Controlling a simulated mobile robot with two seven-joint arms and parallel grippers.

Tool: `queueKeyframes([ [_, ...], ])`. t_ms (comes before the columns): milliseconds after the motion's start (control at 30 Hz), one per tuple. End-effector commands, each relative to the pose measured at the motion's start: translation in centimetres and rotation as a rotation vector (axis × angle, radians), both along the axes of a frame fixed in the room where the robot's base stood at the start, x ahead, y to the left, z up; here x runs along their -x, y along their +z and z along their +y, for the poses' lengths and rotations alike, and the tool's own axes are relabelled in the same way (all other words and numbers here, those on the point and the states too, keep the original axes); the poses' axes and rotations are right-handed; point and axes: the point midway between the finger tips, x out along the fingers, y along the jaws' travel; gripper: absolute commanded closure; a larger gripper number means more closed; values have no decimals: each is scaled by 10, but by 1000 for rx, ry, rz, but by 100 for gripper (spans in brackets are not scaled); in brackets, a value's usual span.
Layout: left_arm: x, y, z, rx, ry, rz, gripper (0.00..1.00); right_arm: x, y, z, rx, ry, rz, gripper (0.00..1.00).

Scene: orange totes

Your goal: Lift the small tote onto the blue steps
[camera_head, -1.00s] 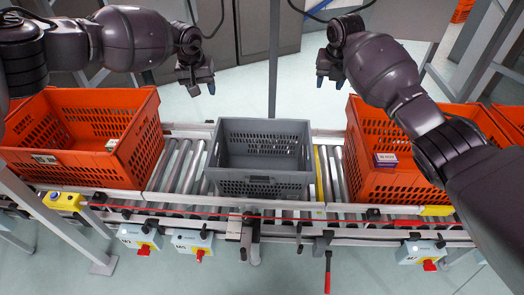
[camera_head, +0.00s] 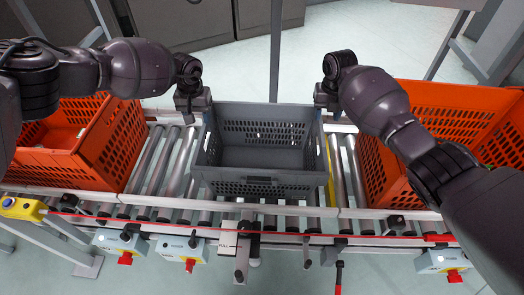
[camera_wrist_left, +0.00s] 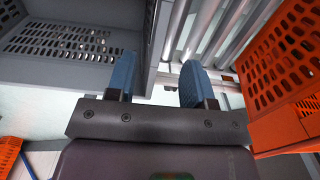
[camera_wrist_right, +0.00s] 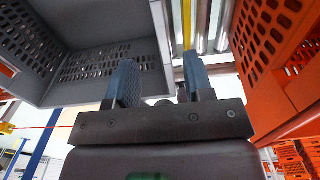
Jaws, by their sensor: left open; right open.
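The small grey tote (camera_head: 265,187) stands upright and empty on the roller conveyor, between two orange totes. My left gripper (camera_head: 194,112) is at the tote's left side, near its rim. In the left wrist view, the open fingers (camera_wrist_left: 156,82) appear on either side of the tote's side wall (camera_wrist_left: 152,30). My right gripper (camera_head: 324,105) is at the tote's right side. In the right wrist view, its open fingers (camera_wrist_right: 160,82) also appear on either side of a side wall (camera_wrist_right: 161,35). I cannot tell whether the fingers touch the tote. I see no blue steps.
A left orange tote (camera_head: 110,150) and a right orange tote (camera_head: 375,170) stand on the conveyor (camera_head: 165,165), with bare rollers beside the grey tote. Control boxes (camera_head: 183,248) hang along the front rail. A grey post (camera_head: 275,50) rises behind.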

Motion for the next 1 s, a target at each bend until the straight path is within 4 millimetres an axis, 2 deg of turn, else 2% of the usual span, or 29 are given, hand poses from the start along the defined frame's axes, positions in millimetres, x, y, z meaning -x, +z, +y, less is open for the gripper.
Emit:
queueKeyframes([
  [167,1,-14,-1,0,-1,6,52,1,-14,0,0,-1,6,53],
  [700,2,-88,-1,1,2,5,52,1,-88,0,1,-2,6,53],
  [1000,1,-107,-1,1,1,4,52,1,-107,0,0,-1,5,53],
])
